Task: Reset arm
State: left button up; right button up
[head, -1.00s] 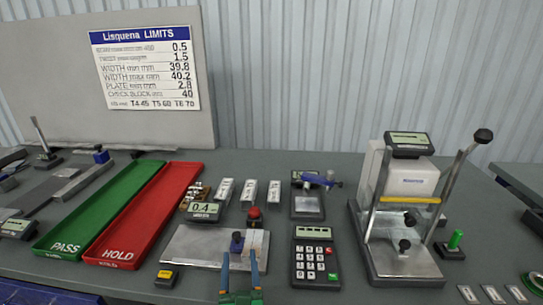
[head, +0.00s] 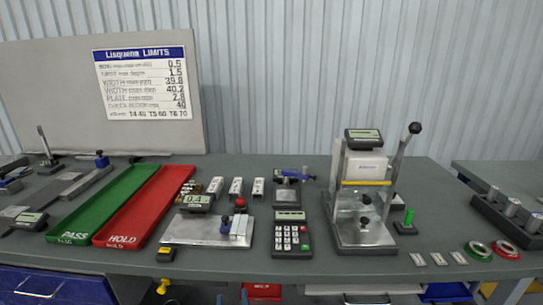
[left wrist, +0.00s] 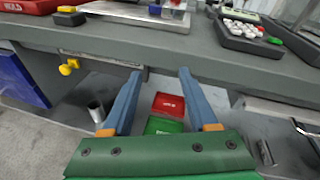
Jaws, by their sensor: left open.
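My left gripper (left wrist: 161,74) shows clearly in the left wrist view, with two blue fingers on a green body. The fingers are spread apart with nothing between them. It is off the front edge of the grey table (left wrist: 210,50), apart from the items on top. In the head view I cannot clearly make it out. My right gripper is not in view.
A red HOLD tray (head: 145,210), green PASS tray (head: 105,205), keypad (head: 291,236) and lever press (head: 365,195) stand on the table. Below it are a yellow knob (left wrist: 69,67), a red bin (left wrist: 168,104), a green bin (left wrist: 162,126) and a metal cup (left wrist: 96,112).

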pick_arm(q)
jog(key=s+a+f+n+g+h, duration=0.1)
jog(key=s+f+n+g, duration=0.4)
jog(key=f, duration=0.6)
jog(key=s+a+f+n+g+h, duration=0.15)
jog(key=s+f+n, duration=0.45)
jog(key=f, duration=0.6)
jog(key=s+a+f+n+g, duration=0.2)
jog(key=s+f+n, duration=0.2)
jog(key=s, duration=0.5)
jog(key=s+a+f+n+g, duration=0.3)
jog(key=s+f+n, duration=0.1)
jog(key=s+n, duration=0.4)
jog(key=s+a+f+n+g, duration=0.2)
jog(key=s+n, duration=0.4)
jog(key=s, duration=0.4)
notch_tip(320, 180, down, 3)
jog(key=shift+s+a+r+n+g, duration=0.2)
jog(key=shift+s+n+g, duration=0.15)
jog(key=shift+g, duration=0.2)
